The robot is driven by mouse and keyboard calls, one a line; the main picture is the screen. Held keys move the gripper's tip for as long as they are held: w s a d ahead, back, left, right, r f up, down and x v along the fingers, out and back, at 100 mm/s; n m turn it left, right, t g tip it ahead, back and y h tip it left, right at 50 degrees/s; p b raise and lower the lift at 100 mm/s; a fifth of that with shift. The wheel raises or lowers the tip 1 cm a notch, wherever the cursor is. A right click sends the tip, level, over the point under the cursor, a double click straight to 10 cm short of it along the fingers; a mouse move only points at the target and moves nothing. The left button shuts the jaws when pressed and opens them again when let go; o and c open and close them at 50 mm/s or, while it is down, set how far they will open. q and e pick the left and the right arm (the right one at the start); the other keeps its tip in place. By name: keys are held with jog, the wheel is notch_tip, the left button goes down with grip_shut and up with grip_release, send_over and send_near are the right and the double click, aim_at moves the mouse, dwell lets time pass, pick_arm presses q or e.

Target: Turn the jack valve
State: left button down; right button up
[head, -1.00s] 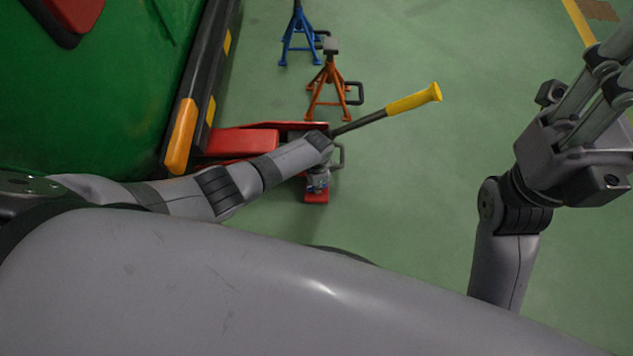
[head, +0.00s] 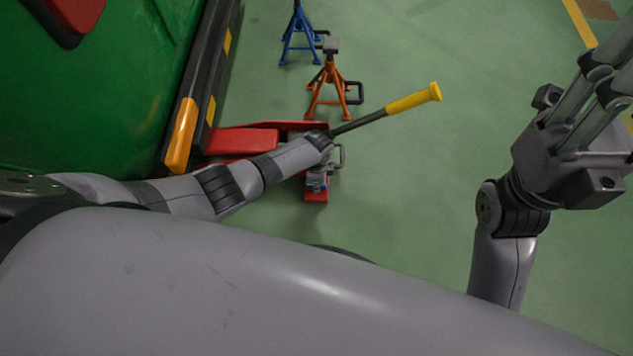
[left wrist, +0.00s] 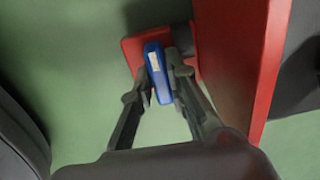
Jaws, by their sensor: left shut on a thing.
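The jack (head: 242,141) is red with a long handle (head: 413,98) that ends in a yellow grip. It lies low on the floor beside the green vehicle. In the left wrist view a blue valve piece (left wrist: 153,58) with a pale label stands by the jack's red end (left wrist: 132,47). My left gripper (left wrist: 158,83) is shut on this blue piece, one finger on each side. In the head view my left forearm hides part of the jack, and the gripper shows only small. My right gripper (head: 590,115) is raised at the right, away from the jack, with its fingertips cut off.
A green vehicle (head: 90,110) with a black sill and orange markers fills the upper left. An orange jack stand (head: 329,78) and a blue jack stand (head: 299,38) stand beyond the jack. Green floor (head: 420,190) is clear to the right.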

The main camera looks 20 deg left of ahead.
pick_arm(q)
jog(key=c, duration=1.6)
grip_release()
jog(key=shift+o, duration=0.2)
notch_tip(320, 180, up, 12)
